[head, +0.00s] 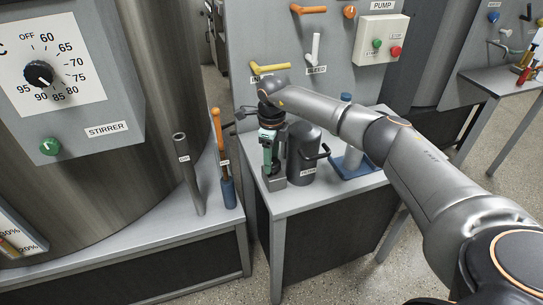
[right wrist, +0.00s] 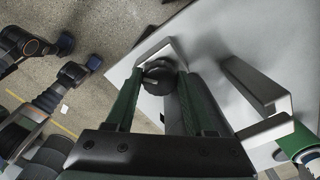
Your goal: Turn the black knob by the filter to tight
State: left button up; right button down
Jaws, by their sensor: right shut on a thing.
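The filter (head: 302,150) is a grey cylinder with a black side handle, standing on the small side table in the head view. My right gripper (head: 269,168) points down just left of it, over a small grey block (head: 276,182). In the right wrist view, the green fingers of the right gripper (right wrist: 160,75) are shut on the round black knob (right wrist: 158,80), one finger on each side. A light metal bracket lies around the knob. The head view does not show the knob clearly, because the gripper covers it. My left gripper is not in view.
A blue stand with a pale cylinder (head: 353,157) is right of the filter. A dark tube (head: 188,175) and an orange-handled tool (head: 218,135) stand to the left. Behind is a panel with yellow, white and orange handles. The table's front edge (head: 330,200) is bare.

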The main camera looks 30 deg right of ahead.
jog(key=shift+r+m, duration=0.1)
jog(key=shift+m, duration=0.5)
jog(key=shift+c, duration=1.3)
grip_release()
notch_tip(320, 180, up, 12)
jog(key=shift+r, duration=0.2)
